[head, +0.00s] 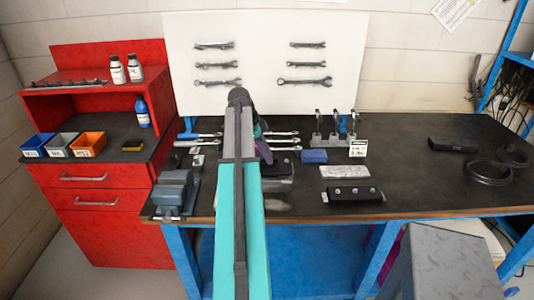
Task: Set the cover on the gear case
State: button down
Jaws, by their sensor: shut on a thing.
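My own teal and dark arm rises through the middle of the head view and blocks part of the bench. My gripper and whatever it holds are hidden behind this arm. A dark grey object (279,185) shows just right of the arm on the bench, partly covered; I cannot tell whether it is the gear case. A small purple and dark piece (264,152) shows beside the arm above it, too small to identify. I cannot make out the cover for certain.
The black-topped workbench (420,190) carries a blue vise (174,193), a blue block (314,156), a grey block (345,172) and a black block with silver knobs (345,194). Black rings (490,174) lie at right. A red cabinet (110,215) stands left. A grey box (440,265) stands in front.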

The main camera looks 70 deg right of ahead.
jog(key=shift+f, duration=0.5)
jog(key=shift+f+b, duration=0.55)
jog(key=shift+f, duration=0.1)
dwell(1.9)
jog(key=c, duration=1.5)
grip_release()
jog(key=shift+c, duration=0.2)
jog(key=shift+w+r, duration=0.1)
jog(key=b+v, duration=0.3)
jog(key=v, duration=1)
jog(key=shift+r, duration=0.3)
jog(key=shift+w, duration=0.1)
